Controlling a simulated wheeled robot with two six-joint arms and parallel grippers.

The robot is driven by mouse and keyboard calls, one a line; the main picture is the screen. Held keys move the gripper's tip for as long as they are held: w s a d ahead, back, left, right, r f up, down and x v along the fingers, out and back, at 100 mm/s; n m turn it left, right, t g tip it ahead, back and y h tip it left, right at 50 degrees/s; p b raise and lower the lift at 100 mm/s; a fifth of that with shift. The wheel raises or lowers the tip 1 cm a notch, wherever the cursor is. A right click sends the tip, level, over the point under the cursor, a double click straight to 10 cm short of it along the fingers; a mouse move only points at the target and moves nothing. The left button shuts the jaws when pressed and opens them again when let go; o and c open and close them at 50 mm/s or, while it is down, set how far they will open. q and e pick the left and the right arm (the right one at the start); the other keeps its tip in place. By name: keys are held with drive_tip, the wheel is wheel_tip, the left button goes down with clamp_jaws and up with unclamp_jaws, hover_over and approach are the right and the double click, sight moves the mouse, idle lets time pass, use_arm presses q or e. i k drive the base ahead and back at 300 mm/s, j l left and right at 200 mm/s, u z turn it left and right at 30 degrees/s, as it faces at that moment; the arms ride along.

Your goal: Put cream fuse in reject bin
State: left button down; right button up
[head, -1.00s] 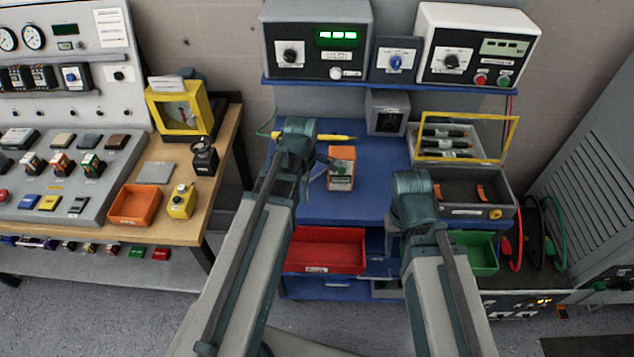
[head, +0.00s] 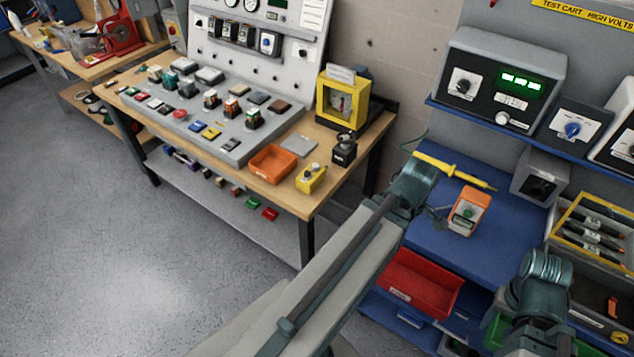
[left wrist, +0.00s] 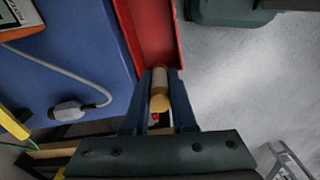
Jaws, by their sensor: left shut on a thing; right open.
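The cream fuse (left wrist: 160,95) is a small cylinder with a yellowish end cap, seen in the left wrist view. My left gripper (left wrist: 160,76) is shut on it, with a finger at each side. The red reject bin (head: 423,284) sits at the front of the blue cart in the head view. In the left wrist view the bin (left wrist: 154,30) shows just beyond the fingertips; the height of the fuse over it is unclear. In the head view my left jaws and the fuse are hard to make out. My right gripper (head: 508,310) is open, mostly hidden by its wrist.
An orange meter (head: 467,212) and a yellow probe (head: 455,171) lie on the blue cart top (head: 500,240) near my left wrist. A wooden bench (head: 325,190) with an orange tray (head: 272,164) stands to the left. Open floor (head: 130,260) lies at lower left.

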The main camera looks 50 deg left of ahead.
sight(273, 168)
drive_tip(key=j+u, duration=0.3)
drive_tip(key=i+j+u, duration=0.25)
drive_tip(key=j, duration=0.2)
drive_tip(key=j+u, duration=0.3)
drive_tip(key=i+j+u, duration=0.25)
drive_tip(key=k+j, duration=0.05)
drive_tip(key=j, duration=0.1)
